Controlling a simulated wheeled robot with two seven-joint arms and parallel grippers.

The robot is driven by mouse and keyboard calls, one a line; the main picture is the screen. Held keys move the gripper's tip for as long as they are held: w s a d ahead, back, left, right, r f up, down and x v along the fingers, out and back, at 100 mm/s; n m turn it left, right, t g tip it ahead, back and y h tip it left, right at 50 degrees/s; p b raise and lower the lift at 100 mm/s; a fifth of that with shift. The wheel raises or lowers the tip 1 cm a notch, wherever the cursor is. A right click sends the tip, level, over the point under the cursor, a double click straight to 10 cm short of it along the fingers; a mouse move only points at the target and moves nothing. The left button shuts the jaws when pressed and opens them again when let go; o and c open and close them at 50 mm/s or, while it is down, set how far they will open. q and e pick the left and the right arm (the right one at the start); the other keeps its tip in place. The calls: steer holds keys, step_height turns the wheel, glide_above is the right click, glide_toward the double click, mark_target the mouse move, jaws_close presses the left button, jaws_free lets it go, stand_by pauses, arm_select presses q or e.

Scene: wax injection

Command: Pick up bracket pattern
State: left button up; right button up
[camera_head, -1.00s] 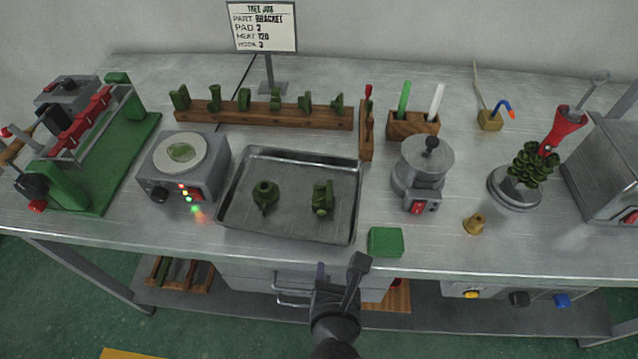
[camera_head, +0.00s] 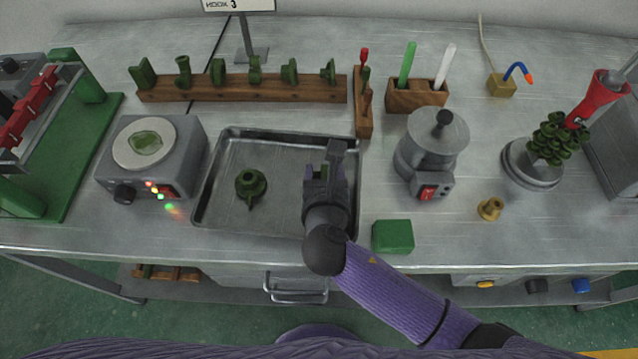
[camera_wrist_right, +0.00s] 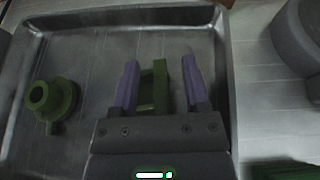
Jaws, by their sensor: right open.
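The green bracket pattern (camera_wrist_right: 160,84) stands in the right part of the metal tray (camera_head: 204,205). In the right wrist view it sits between the two purple fingers of my right gripper (camera_wrist_right: 158,68), with a gap to the left finger and a narrower one to the right. The right gripper (camera_head: 324,172) is open over the tray and hides most of the bracket in the head view. A round green flanged pattern (camera_head: 250,185) lies in the tray's left part; it also shows in the right wrist view (camera_wrist_right: 53,100). My left gripper is not in view.
A heater with a round plate (camera_head: 151,160) stands left of the tray. A wooden rack (camera_head: 240,88) with several green patterns lies behind it. To the right are a wax pot (camera_head: 430,150), a green block (camera_head: 392,237) and a brass piece (camera_head: 490,208).

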jaws_close()
stand_by(0.3)
steer(key=shift+r, duration=0.1)
